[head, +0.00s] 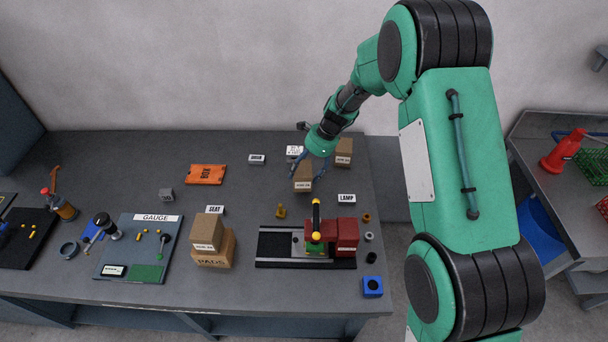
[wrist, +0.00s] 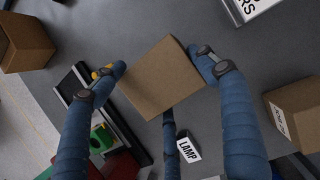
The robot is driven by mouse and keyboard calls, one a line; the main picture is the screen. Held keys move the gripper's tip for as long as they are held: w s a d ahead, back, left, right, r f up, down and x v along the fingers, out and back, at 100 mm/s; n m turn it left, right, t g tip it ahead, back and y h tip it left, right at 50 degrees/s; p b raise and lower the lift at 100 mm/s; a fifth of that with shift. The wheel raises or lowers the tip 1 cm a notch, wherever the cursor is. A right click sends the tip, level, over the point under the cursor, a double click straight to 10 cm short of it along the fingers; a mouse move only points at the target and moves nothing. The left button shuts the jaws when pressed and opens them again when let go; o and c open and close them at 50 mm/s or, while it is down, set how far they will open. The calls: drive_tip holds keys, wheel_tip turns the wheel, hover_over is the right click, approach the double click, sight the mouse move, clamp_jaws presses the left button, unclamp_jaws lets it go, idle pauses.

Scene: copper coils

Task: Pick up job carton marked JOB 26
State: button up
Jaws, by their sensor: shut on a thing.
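A second carton (head: 343,150) stands just behind and to the right, and a third (head: 207,230) sits on a box marked PADS (head: 213,252).
A LAMP sign (head: 346,199) and a black fixture (head: 275,245) with red blocks (head: 347,233) stand in front of the held carton. A white sign block (head: 294,151) is behind it. An orange plate (head: 206,174) lies to the left, with bare bench between.

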wheel_tip(320, 180, up, 7)
drive_tip(key=shift+f+p, duration=0.2)
drive_tip(key=shift+p, duration=0.25)
